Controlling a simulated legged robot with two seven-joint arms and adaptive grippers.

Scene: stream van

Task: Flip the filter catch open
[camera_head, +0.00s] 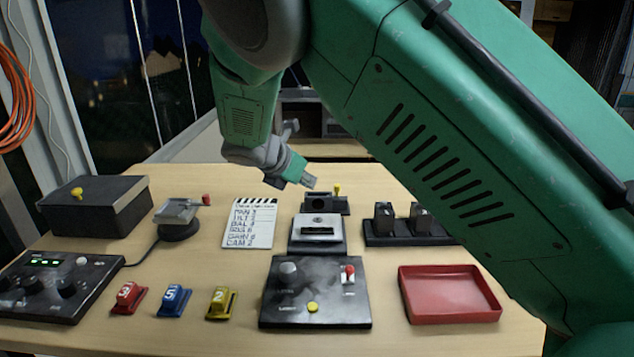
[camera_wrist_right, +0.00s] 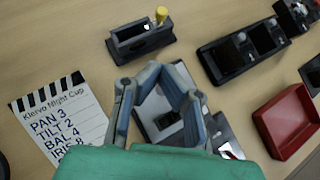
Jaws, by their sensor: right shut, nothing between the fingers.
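A small black holder (camera_head: 321,204) with a dark slot stands toward the back of the table, behind a silver-topped block. A short yellow-tipped lever (camera_head: 337,190) stands up at its right end and looks like the filter catch. In the right wrist view the holder (camera_wrist_right: 142,38) is at top centre, with the yellow tip (camera_wrist_right: 162,15) upright at its far right corner. My right gripper (camera_head: 309,182) is shut and empty, above and slightly left of the holder in the head view, apart from the lever. My left gripper is not in view.
The silver-topped block (camera_head: 317,234) and a black control panel (camera_head: 315,292) stand in front. A cue card (camera_head: 250,222) lies left. A black two-slot stand (camera_head: 400,238) and a red tray (camera_head: 449,294) are right. My right arm covers the back right.

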